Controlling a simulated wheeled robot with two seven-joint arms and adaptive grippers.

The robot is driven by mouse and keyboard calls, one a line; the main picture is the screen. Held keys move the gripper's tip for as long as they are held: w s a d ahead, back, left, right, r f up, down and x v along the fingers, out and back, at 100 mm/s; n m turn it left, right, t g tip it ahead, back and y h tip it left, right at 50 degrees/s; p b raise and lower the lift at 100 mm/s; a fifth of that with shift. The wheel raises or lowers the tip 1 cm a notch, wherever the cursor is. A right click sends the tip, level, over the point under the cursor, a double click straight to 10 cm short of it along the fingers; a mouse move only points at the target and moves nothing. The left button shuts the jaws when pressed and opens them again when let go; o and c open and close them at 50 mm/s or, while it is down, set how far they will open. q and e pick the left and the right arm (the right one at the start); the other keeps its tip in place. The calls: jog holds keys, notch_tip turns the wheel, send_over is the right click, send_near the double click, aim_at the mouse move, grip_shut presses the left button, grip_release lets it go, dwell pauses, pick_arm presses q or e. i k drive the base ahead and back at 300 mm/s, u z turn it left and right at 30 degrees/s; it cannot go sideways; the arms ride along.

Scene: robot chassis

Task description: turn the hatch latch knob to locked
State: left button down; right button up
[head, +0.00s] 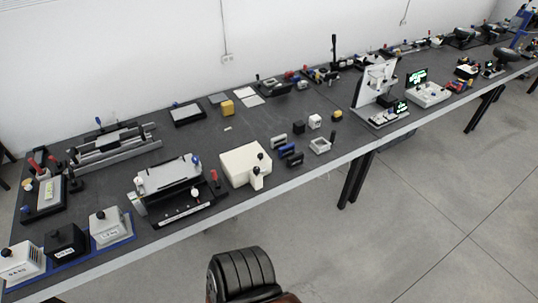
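No hatch latch knob can be made out for certain in the head view. A cream box (239,166) near the front edge of the bench has a small white handle-like part (257,178) with a dark tip at its front right corner. Left of it stands a grey-and-black fixture (168,178) with a blue knob (195,160) and a red-topped lever (214,177). Lettering or lock markings on these are too small to read. Neither of my grippers is in view.
A long dark bench (215,133) runs from lower left to upper right. Three boxes, including a black box (66,241), stand at its near left end. Small blocks and a white upright panel (374,84) stand further right. The floor (400,220) in front is open.

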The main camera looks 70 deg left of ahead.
aim_at(257, 170)
jog(key=u, duration=3.3)
jog(key=i, duration=0.15)
